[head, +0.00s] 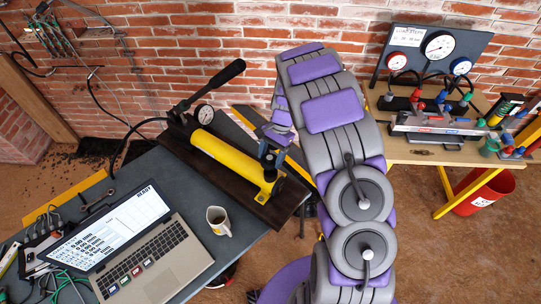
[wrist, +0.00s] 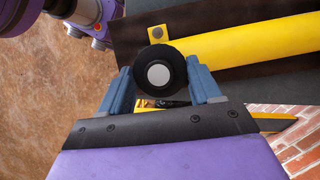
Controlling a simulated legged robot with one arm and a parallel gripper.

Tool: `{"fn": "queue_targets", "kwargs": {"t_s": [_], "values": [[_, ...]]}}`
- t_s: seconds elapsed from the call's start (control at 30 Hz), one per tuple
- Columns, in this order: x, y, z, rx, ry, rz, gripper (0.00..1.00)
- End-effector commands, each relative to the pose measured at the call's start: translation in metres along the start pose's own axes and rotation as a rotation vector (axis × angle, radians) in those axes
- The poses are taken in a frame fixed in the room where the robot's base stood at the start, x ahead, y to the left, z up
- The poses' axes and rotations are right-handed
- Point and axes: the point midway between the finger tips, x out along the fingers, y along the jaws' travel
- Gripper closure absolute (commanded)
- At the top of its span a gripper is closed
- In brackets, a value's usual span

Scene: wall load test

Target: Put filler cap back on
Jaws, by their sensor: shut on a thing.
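In the wrist view, a round black filler cap (wrist: 160,73) with a pale centre sits between the two blue fingers of my gripper (wrist: 161,80). My gripper is shut on it. The yellow hydraulic pump cylinder (wrist: 265,55) lies just beyond on a dark base board. In the head view, my gripper (head: 270,158) is over the right end of the yellow pump (head: 225,155). The cap and the pump's filler opening cannot be made out there. I cannot tell whether the cap touches the pump.
The pump's gauge (head: 204,114) and long black handle (head: 222,80) rise at its left end. A laptop (head: 140,255) and a mug (head: 218,220) stand on the grey table (head: 185,195).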

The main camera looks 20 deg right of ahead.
Motion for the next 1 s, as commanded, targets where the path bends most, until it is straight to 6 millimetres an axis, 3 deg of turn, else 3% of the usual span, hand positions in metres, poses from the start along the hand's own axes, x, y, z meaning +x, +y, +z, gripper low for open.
{"fn": "queue_targets", "kwargs": {"t_s": [0.6,1.0], "values": [[0.046,0.000,-0.020,0.000,0.000,-0.002,0.66],[0.050,0.000,-0.021,0.000,0.000,-0.002,0.66]]}}
